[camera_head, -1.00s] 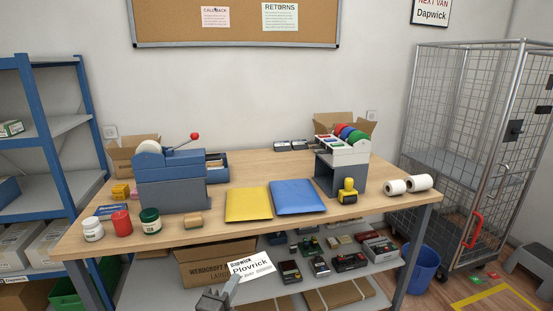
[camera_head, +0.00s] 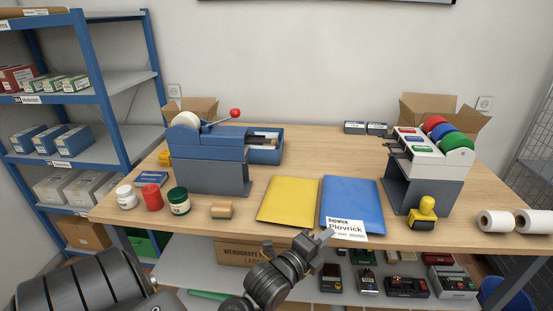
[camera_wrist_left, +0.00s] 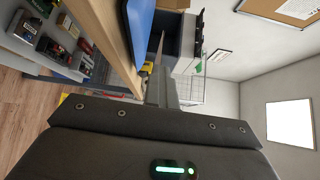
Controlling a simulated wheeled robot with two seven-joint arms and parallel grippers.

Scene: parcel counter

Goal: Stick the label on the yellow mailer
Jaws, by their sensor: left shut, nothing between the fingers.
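The yellow mailer (camera_head: 288,200) lies flat on the table, left of the blue mailer (camera_head: 352,198). A white label (camera_head: 346,228) reading Plovrick shows over the near edge of the blue mailer, beside my left fingertips. I cannot tell whether it touches the mailer or clings to the fingers. My left gripper (camera_head: 325,236) is shut at the table's front edge, below and right of the yellow mailer. The left wrist view shows the shut fingers (camera_wrist_left: 160,82) and the blue mailer (camera_wrist_left: 140,28), but I make out no label there. My right gripper is out of view.
A blue dispenser (camera_head: 208,150) with a red-knobbed lever stands left of the mailers, with jars (camera_head: 179,201) in front. A grey stand (camera_head: 410,185) and yellow stamp (camera_head: 424,212) are at the right, beside white rolls (camera_head: 496,221). Bare tabletop lies behind the mailers (camera_head: 325,155).

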